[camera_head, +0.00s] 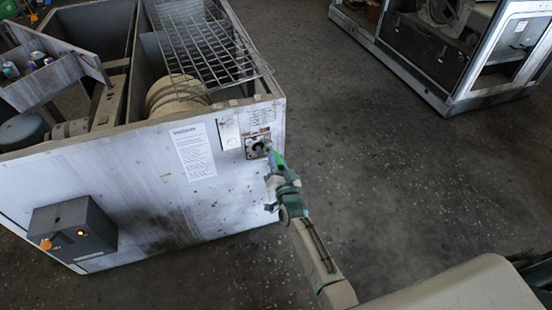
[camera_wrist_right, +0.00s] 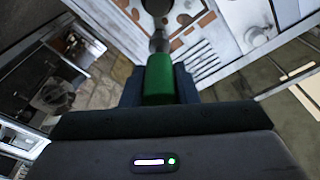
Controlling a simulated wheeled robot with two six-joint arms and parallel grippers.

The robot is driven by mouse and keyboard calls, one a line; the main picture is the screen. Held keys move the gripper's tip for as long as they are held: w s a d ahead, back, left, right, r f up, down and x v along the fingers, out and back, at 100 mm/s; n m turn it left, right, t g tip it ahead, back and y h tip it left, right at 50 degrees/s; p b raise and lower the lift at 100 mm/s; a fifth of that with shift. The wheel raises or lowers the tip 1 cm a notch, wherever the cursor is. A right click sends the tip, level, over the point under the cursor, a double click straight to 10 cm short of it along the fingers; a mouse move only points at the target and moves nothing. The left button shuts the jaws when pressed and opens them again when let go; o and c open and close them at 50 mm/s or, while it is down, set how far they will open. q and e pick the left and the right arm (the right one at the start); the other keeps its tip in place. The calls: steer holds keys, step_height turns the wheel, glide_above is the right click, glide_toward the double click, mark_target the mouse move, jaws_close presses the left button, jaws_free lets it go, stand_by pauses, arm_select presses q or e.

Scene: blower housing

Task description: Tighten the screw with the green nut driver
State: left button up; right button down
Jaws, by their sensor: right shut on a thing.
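The green nut driver (camera_wrist_right: 159,82) is held between the fingers of my right gripper (camera_wrist_right: 160,88), with its dark shaft pointing away toward a panel with orange-brown patches. In the head view my right gripper (camera_head: 274,172) is at the right end of the housing's white front wall, and a bit of the green handle (camera_head: 279,160) shows there. The driver's tip is close to the small control plate (camera_head: 258,142) with a round dark part. I cannot tell whether it touches. The screw itself cannot be made out. My left gripper is not in view.
The open blower housing (camera_head: 130,170) has a wire grille (camera_head: 205,45) on top. A grey box (camera_head: 72,235) with an orange knob sticks out from its front wall. A second metal cabinet (camera_head: 440,85) stands at the upper right. The dark floor (camera_head: 400,170) between is clear.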

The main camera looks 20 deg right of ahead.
steer(key=s+p, duration=0.4)
steer(key=s, duration=0.6)
steer(key=shift+d, duration=0.15)
